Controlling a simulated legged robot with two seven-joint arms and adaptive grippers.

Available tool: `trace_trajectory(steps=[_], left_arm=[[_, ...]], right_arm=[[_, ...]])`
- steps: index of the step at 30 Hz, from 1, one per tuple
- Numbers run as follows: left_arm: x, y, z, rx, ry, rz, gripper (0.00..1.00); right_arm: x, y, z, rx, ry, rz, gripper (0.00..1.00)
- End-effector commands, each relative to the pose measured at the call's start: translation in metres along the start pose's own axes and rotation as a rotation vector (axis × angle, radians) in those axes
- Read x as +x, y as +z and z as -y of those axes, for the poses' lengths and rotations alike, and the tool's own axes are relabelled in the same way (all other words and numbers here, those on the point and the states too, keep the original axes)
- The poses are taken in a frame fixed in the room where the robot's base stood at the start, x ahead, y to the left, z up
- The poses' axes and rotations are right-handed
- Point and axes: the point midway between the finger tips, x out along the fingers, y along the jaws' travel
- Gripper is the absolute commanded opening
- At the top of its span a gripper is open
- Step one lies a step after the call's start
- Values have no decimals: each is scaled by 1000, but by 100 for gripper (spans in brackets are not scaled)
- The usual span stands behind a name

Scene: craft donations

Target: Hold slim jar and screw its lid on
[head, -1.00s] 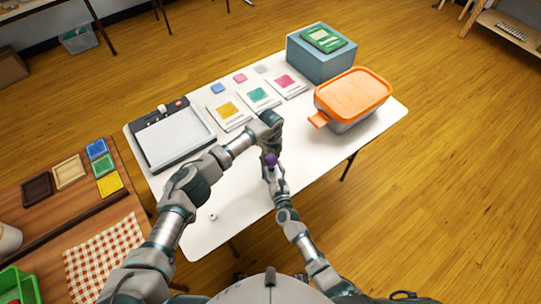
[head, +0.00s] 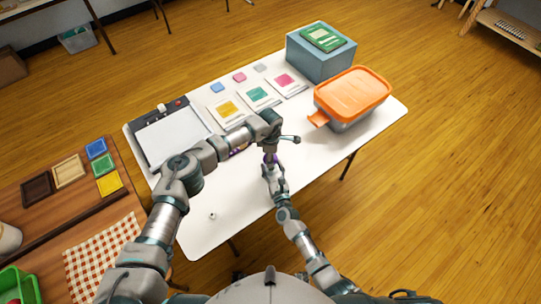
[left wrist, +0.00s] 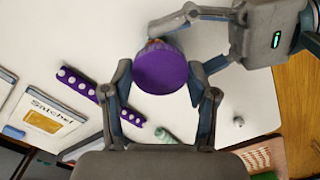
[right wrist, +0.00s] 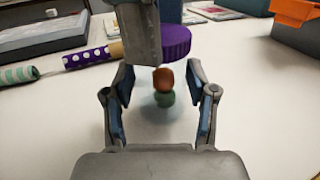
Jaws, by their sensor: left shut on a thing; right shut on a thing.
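The purple round lid (left wrist: 162,70) is between the fingers of my left gripper (left wrist: 160,82), which is shut on its rim. In the right wrist view the lid (right wrist: 175,42) sits above the slim clear jar, partly behind a finger of my left gripper. Orange and green balls show inside the jar (right wrist: 163,90). My right gripper (right wrist: 161,108) is shut on the jar and holds it upright. In the head view the lid (head: 269,158) shows small between the two grippers, and the jar is mostly hidden. I cannot tell whether the lid is seated on the threads.
A purple dotted stick (left wrist: 92,92) lies on the white table (head: 220,235), with a green striped piece (right wrist: 18,75) near it. A paper trimmer (head: 172,137), sample cards (head: 258,95), an orange-lidded tub (head: 352,95) and a blue box (head: 320,60) stand farther back. The front left is mostly clear.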

Motion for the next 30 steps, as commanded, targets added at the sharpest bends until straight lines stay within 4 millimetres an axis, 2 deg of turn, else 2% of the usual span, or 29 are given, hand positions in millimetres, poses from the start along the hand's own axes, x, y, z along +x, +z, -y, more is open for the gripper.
trace_trajectory(steps=[12, 18, 21, 24, 30], left_arm=[[-2, -2, -4, 1140, 2, -9, 38], [-2, -2, -4, 1651, -4, -10, 38], [-1, -2, -3, 1822, -6, -11, 38], [-1, -1, -3, 1915, -8, -11, 38], [-1, -1, -3, 1944, -8, -10, 38]], right_arm=[[-2, -1, -2, 0, 2, -2, 0], [-2, -2, -2, 0, 3, -3, 0], [-2, -2, -2, 0, 3, -3, 0], [-2, -2, -2, 0, 4, -3, 0], [-2, -2, -2, 0, 4, -4, 0]])
